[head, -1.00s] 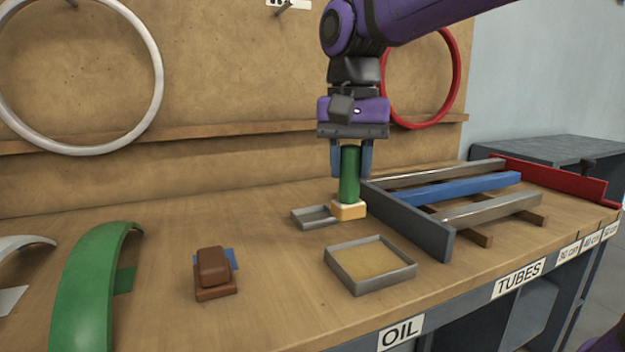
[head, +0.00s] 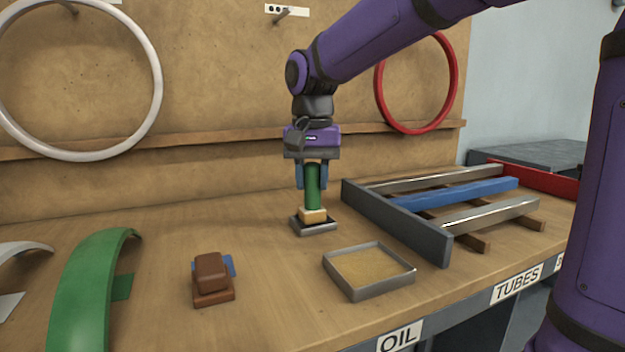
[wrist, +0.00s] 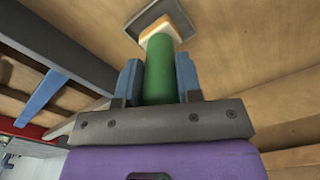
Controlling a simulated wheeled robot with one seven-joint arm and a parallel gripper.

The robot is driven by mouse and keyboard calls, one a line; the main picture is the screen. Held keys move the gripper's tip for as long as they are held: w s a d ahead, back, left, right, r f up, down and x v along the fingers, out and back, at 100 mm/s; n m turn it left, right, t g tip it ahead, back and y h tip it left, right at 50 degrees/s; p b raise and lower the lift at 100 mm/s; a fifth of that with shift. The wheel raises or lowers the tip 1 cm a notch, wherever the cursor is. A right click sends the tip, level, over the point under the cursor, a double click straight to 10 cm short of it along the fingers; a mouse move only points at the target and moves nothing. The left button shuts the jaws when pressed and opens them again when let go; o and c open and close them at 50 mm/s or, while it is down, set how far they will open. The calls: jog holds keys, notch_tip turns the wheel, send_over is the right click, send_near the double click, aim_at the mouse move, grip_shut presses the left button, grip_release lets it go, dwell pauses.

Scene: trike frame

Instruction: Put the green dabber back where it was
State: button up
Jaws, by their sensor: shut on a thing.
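The green dabber (head: 313,190) is upright, with a green handle and a pale yellow-orange pad (head: 313,215) at its bottom. My gripper (head: 312,178) is shut on the green handle from above. The pad is at a small grey tray (head: 316,229), over or in it; I cannot tell whether it rests on the tray floor. In the wrist view the green handle (wrist: 159,72) stands between the blue fingers, and the tray (wrist: 131,25) shows around the pad.
A larger square tray with a tan filling (head: 370,267) stands in front, to the right. A brown block (head: 212,277) and a green fender (head: 88,285) are to the left. A rack of tubes (head: 455,192) stands to the right. Bare bench lies between the brown block and the small tray.

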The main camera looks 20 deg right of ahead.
jog(key=shift+f, duration=0.25)
jog(key=shift+f, duration=0.15)
jog(key=o, duration=0.9)
jog(key=shift+o, duration=0.2)
notch_tip(320, 180, up, 12)
jog(key=shift+r, duration=0.2)
jog(key=shift+s, duration=0.1)
